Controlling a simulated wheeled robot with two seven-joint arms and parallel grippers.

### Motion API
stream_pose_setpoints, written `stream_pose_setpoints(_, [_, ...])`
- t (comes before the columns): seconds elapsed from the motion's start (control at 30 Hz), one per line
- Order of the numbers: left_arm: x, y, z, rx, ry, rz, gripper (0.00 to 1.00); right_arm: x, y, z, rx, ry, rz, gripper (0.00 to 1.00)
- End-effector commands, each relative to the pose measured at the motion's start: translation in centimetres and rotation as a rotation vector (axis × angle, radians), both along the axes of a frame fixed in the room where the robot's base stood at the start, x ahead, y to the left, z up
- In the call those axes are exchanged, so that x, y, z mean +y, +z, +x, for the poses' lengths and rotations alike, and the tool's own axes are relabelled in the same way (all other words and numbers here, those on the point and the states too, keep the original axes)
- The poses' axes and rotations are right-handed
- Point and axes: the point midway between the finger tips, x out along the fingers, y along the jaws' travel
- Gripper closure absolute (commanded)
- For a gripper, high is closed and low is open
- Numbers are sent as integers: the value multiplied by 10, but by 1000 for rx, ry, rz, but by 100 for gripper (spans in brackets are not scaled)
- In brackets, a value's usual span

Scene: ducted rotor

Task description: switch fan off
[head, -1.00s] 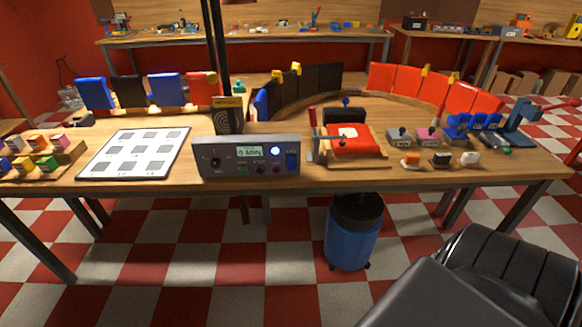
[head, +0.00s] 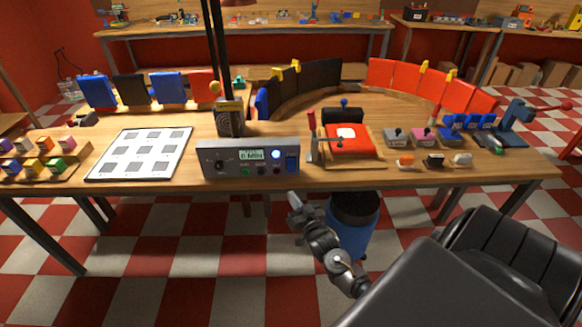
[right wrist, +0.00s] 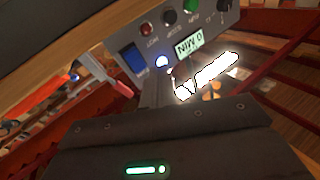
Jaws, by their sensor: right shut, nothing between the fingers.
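A grey control box (head: 248,158) stands at the front edge of the wooden table. Its display (head: 251,155) reads "0 MIN", and a round bluish-white lamp (head: 276,155) is lit. A blue rocker switch (head: 292,163) sits at its right end; its position is unclear. In the right wrist view the rocker (right wrist: 134,59) and lamp (right wrist: 162,61) appear upside down, beyond my fingers. My right gripper (head: 294,203) is shut and empty, in front of and below the box's right end, apart from it. A dark box with a ringed round face (head: 229,120) stands behind; I cannot tell whether it is the fan.
A red block with a white top (head: 349,138) and levers stands right of the control box. A white sheet with grey squares (head: 140,153) lies left. Small switch boxes (head: 396,136) stand at right. A blue bin (head: 352,222) is under the table.

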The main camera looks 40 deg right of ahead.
Motion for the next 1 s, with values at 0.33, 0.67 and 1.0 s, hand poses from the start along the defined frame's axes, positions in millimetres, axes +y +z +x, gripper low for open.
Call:
stream_pose_setpoints(0.33, [0, 6, -1, 2, 0, 0, 48, -8, 55, 6, -125, -6, 5, 100])
stream_pose_setpoints(0.67, [0, 4, -2, 3, 0, 1, 48, -9, 53, 7, -123, -5, 4, 100])
stream_pose_setpoints(1.0, [0, -30, -3, 4, 0, 1, 48, -28, 33, 32, -123, -6, 3, 100])
